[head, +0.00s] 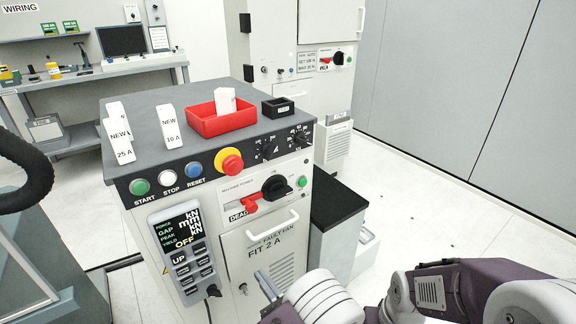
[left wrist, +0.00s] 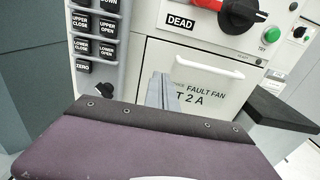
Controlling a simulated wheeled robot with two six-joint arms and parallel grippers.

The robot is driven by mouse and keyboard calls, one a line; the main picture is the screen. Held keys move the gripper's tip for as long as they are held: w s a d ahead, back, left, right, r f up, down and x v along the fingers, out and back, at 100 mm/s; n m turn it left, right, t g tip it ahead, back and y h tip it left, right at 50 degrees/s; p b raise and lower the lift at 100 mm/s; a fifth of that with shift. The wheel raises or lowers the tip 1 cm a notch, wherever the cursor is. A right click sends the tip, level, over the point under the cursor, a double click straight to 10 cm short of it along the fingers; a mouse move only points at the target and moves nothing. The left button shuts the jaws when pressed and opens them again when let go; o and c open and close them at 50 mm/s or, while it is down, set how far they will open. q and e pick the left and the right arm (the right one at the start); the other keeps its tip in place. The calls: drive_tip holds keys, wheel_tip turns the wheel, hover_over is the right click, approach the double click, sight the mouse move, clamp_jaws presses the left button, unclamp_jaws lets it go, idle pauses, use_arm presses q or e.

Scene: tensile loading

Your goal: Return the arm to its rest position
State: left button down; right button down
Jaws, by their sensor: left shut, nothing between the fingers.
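My left gripper (head: 268,286) is low in the head view, in front of the lower door of the grey machine cabinet (head: 275,262). Its two thin fingers are together, with nothing between them. In the left wrist view the fingers (left wrist: 161,90) point at the white door (left wrist: 215,75) marked "FAULT FAN" and cover part of its label. I cannot tell the exact gap to the door. My purple and white arm links fill the lower right of the head view. My right gripper does not show.
Above the door are a red-handled power switch (head: 262,194) and an emergency stop (head: 229,161). A red tray (head: 222,121) and a small black box (head: 278,107) stand on top. A black-topped block (head: 335,214) stands beside the cabinet. The floor (head: 440,190) at right is clear.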

use_arm(q)
drive_tip(key=s+a+n+g+y, duration=0.2)
drive_tip(key=s+a+n+g, duration=0.2)
drive_tip(key=a+n+g, duration=0.4)
drive_tip(key=s+a+f+n+g+h, duration=0.1)
drive_tip(key=s+a+n+g+h, duration=0.1)
drive_tip(key=s+a+n+g, duration=0.3)
drive_tip(key=s+a+f+n+g+h, duration=0.1)
drive_tip(key=s+f+n+g+h, duration=0.15)
drive_tip(key=s, duration=0.35)
drive_tip(key=d+r+n+t+h, duration=0.25)
drive_tip(key=d+n+h, duration=0.35)
drive_tip(key=n+h, duration=0.45)
wheel_tip(320, 180, up, 25)
drive_tip(key=w+n+y+p, duration=0.1)
drive_tip(key=n+p, duration=0.1)
drive_tip(key=p, duration=2.2)
drive_tip(key=shift+w+f+t, duration=0.15)
drive_tip(key=shift+w+t, duration=0.15)
drive_tip(key=shift+w, duration=0.05)
